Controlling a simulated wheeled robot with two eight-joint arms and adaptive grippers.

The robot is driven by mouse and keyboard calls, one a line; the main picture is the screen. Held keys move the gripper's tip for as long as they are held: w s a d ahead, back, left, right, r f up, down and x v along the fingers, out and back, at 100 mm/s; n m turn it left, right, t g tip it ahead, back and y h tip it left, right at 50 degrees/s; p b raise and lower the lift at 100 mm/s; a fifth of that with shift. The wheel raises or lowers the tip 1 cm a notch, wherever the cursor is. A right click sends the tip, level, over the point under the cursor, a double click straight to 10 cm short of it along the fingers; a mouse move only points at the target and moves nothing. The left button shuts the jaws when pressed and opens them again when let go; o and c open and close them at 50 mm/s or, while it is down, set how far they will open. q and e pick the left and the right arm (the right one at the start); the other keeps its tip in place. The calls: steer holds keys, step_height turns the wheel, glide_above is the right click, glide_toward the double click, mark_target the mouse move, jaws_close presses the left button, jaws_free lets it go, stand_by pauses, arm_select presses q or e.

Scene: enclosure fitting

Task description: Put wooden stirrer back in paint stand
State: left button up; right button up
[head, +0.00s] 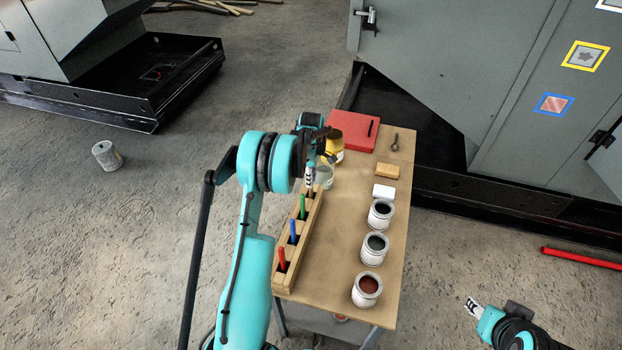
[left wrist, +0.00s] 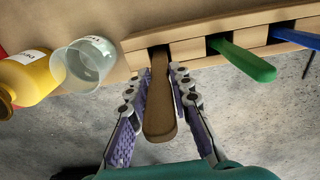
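The wooden paint stand (head: 290,254) is a long slotted block along the table's left edge. The brown wooden stirrer (left wrist: 160,105) shows in the left wrist view, its far end in the stand's end slot and its rounded handle toward me. My left gripper (left wrist: 157,85) has its fingers spread on both sides of the stirrer, with gaps visible. In the head view the left gripper (head: 310,180) is over the stand's far end and hides the stirrer. Green (head: 302,207), blue (head: 293,232) and red (head: 282,259) handles stand in other slots. My right gripper (head: 473,307) is away from the table at lower right.
Three open paint cans (head: 374,248) line the table's right side. A clear cup (head: 324,177) and yellow bottle (head: 335,148) stand near the left gripper, by a red case (head: 354,130). A white block (head: 383,191) and tan block (head: 387,171) lie near the cans. The table's middle is clear.

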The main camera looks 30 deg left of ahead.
arm_select(q)
steer(key=o, duration=0.3)
steer(key=shift+o, duration=0.2)
steer(key=shift+r, duration=0.1)
